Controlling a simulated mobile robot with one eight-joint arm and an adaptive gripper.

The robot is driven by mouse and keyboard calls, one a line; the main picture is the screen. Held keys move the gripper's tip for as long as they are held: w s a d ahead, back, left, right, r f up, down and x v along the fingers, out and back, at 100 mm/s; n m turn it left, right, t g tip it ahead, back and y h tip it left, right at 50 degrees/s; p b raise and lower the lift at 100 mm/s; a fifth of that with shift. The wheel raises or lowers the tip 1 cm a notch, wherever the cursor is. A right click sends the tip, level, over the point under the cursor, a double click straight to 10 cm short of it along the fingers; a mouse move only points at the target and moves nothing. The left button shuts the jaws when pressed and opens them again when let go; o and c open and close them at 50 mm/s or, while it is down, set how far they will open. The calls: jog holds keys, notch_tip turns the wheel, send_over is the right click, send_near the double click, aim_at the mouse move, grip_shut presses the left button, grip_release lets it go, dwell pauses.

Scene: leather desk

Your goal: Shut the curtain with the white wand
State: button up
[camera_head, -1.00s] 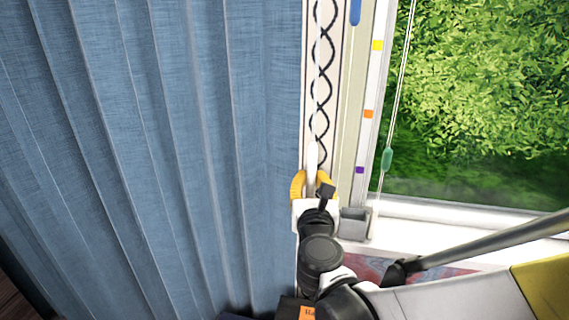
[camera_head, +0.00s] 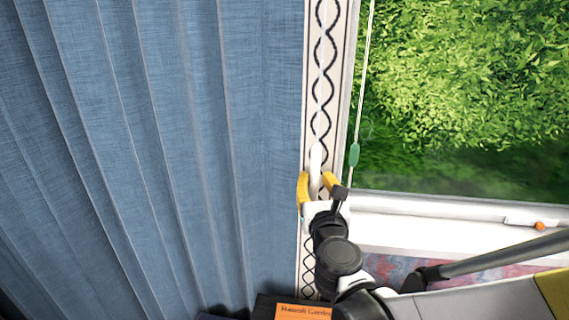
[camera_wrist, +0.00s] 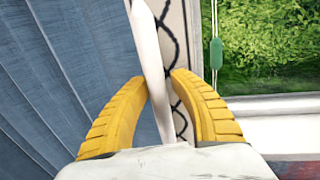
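The blue pleated curtain (camera_head: 180,130) fills the left of the head view. Its right border is a cream strip with a dark twisted pattern (camera_head: 326,95). The window (camera_head: 460,90) to the right of the border is uncovered. The thin white wand (camera_head: 316,160) hangs in front of the border and also shows in the wrist view (camera_wrist: 149,55). The wand's end is hidden behind the gripper in the wrist view.
A cord with a green toggle (camera_head: 354,154) hangs just right of the border. The white sill (camera_head: 430,230) carries a small white item with an orange spot (camera_head: 540,225). A dark item with an orange label (camera_head: 303,312) is below my arm.

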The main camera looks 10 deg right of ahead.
jog(key=shift+o, duration=0.8)
jog(key=shift+d, duration=0.1)
jog(key=s+a, duration=0.2)
jog(key=s, duration=1)
